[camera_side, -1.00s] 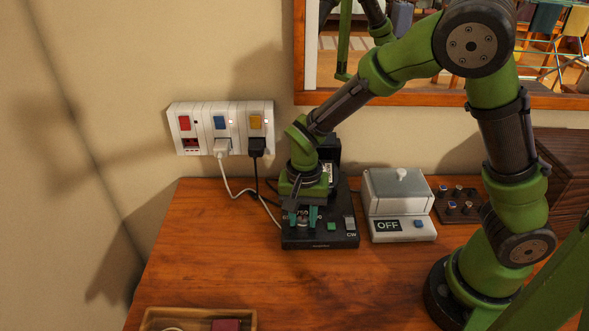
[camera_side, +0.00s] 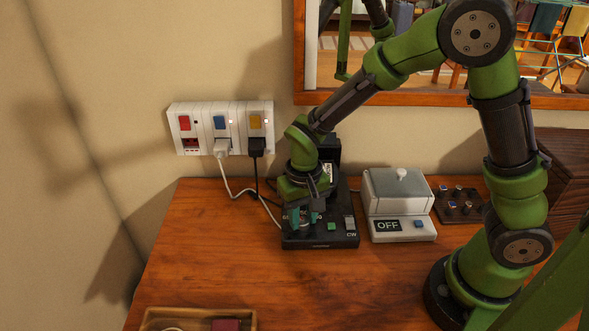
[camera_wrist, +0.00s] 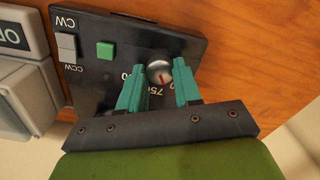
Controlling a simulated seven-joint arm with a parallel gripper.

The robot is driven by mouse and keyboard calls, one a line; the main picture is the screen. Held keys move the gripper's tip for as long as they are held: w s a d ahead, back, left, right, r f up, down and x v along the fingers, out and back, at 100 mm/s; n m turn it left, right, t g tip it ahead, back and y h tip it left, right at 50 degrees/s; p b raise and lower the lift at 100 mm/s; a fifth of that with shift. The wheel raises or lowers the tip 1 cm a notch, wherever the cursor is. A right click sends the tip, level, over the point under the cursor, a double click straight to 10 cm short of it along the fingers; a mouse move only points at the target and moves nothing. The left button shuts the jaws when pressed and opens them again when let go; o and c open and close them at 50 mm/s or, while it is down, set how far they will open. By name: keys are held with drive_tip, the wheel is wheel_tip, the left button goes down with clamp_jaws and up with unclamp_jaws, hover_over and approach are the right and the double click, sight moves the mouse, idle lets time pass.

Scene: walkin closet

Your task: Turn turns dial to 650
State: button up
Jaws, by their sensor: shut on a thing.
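The dial (camera_wrist: 160,72) is a round silver knob with a red pointer line on a black device (camera_side: 343,239). In the wrist view it lies between my two teal fingertips, and its pointer slants toward the lower right. The printed number 750 shows just below the dial; other numbers are partly hidden by my fingers. My gripper (camera_side: 305,217) points down over the device's front left and is shut on the dial. The device also has a green button (camera_wrist: 105,50) and a grey switch (camera_wrist: 67,48) marked CW and CCW.
A white-grey box (camera_side: 400,192) with an OFF display stands right of the device. A power strip (camera_side: 221,127) with plugged cords is on the wall behind. A small dark knob panel (camera_side: 457,206) is farther right. A wooden tray (camera_side: 198,312) lies at the front; the tabletop between is clear.

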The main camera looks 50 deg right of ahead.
sight(302, 220)
drive_tip(key=shift+n, duration=1.5)
drive_tip(key=o, duration=1)
drive_tip(key=shift+o, duration=0.2)
wheel_tip(302, 220, up, 17)
drive_tip(key=s+d+r+m+t+y, duration=0.1)
drive_tip(key=s+d+r+t, duration=0.1)
drive_tip(key=s, duration=0.3)
drive_tip(key=s+d+r+m+t+y, duration=0.1)
drive_tip(key=s+d+t, duration=0.3)
drive_tip(key=s+t, duration=0.1)
drive_tip(key=shift+s+r+m, duration=0.35)
drive_tip(key=shift+s+m, duration=0.05)
drive_tip(key=shift+s, duration=0.25)
